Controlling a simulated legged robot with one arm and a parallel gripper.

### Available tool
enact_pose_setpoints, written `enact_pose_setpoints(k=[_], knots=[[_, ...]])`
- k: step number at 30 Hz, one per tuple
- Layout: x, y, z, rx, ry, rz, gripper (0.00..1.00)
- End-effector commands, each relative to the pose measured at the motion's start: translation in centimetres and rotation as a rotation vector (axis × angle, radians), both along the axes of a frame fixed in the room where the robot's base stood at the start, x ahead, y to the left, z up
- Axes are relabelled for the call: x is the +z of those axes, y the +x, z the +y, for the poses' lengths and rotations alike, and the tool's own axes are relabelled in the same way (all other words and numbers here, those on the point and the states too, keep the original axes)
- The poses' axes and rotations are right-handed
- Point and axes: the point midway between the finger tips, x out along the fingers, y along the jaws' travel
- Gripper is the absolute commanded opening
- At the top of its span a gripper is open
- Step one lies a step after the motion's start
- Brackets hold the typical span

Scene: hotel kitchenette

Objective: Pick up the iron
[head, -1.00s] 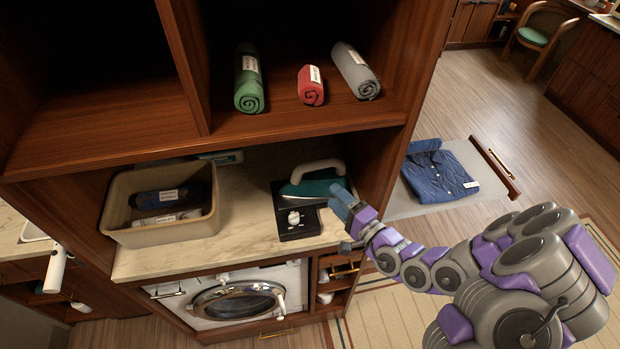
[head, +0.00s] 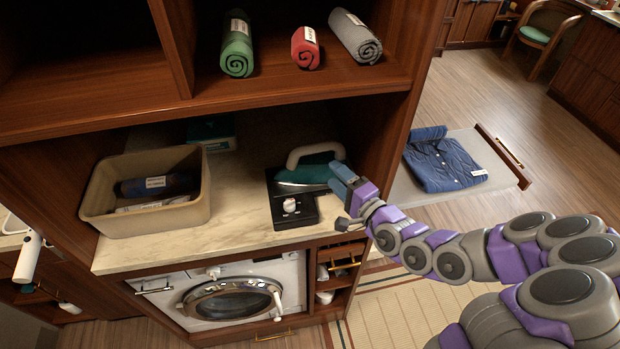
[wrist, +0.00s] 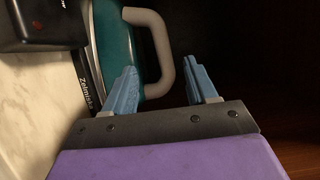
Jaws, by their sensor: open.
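The iron (head: 308,175) has a teal body and a light grey handle (head: 316,152). It rests on a black base (head: 292,209) on the pale counter, at the right end of the alcove. In the wrist view the teal body (wrist: 112,45) and the handle (wrist: 160,50) are ahead of my gripper. My gripper (head: 345,190) is just right of the iron in the head view. In the wrist view my gripper's (wrist: 163,88) two blue fingers are apart with nothing clamped between them. The lower end of the handle shows near the gap between them. I cannot tell whether the fingers touch it.
A beige bin (head: 150,215) with rolled items stands left on the counter (head: 230,225). The wooden side wall (head: 385,140) is close to my gripper. A shelf with rolled towels (head: 305,48) hangs above. A washer (head: 228,298) is below. A folded blue shirt (head: 440,165) lies on a board at right.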

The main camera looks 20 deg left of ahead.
Motion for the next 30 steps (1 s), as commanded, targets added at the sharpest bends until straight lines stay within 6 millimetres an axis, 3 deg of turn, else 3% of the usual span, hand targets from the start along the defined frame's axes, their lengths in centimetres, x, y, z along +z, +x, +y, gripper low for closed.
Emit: enact_pose_setpoints(k=[18,30], knots=[[0.0,3.4,5.6,0.001,-0.002,-0.003,0.57],[0.0,5.1,7.7,-0.001,-0.001,-0.003,0.57]])
